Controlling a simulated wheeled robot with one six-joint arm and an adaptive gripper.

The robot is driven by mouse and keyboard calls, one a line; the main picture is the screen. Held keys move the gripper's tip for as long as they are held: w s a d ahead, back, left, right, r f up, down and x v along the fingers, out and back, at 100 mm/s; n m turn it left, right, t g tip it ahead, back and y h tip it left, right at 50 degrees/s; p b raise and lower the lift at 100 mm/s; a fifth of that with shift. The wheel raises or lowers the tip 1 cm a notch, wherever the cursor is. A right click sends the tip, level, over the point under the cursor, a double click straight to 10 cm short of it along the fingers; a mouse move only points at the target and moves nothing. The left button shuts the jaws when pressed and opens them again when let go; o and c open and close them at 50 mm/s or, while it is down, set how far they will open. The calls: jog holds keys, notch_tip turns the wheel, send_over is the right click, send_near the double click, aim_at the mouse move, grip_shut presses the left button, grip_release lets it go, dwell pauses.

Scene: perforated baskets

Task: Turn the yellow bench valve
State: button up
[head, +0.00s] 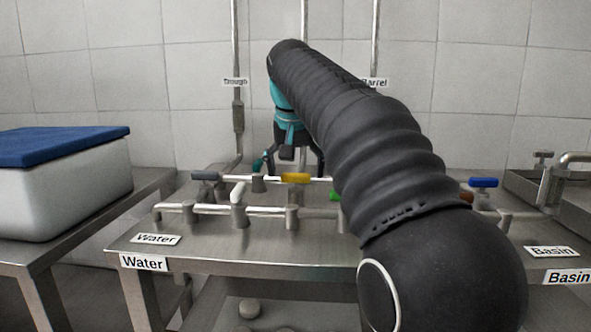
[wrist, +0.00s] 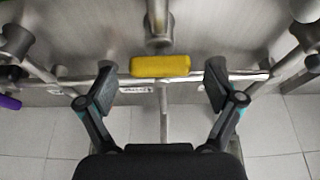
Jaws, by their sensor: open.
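The yellow valve handle (head: 296,178) sits on a pipe at the back of the steel bench (head: 225,258), and it lies crosswise in the head view. In the wrist view the yellow handle (wrist: 160,66) lies level between my fingers, in line with the pipe behind it. My gripper (wrist: 160,88) is open, with one dark finger on each side of the handle and a gap on both sides.
Near the yellow handle stand a grey handle (head: 205,175), a white handle (head: 238,192) and a partly hidden green handle (head: 335,195). A blue handle (head: 484,182) is at the right. A white box with a blue lid (head: 65,185) stands on the left table. Pipes run up the tiled wall.

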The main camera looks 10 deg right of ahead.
jog(key=shift+c, duration=0.3)
jog(key=c, duration=1.1)
jog(key=shift+n, duration=0.4)
jog(key=n+y, duration=0.1)
jog(key=n, duration=0.2)
jog(key=shift+d, duration=0.15)
jog(key=n+y, duration=0.1)
jog(key=n, duration=0.1)
jog(key=n+y, duration=0.1)
jog(key=n, duration=0.2)
jog(key=shift+d+y, duration=0.1)
jog(key=shift+y, duration=0.2)
jog(key=n+g+y, duration=0.1)
jog(key=n, duration=0.4)
jog(key=shift+w, duration=0.15)
jog(key=n+g+y, duration=0.1)
jog(key=n, duration=0.3)
jog(key=shift+g, duration=0.4)
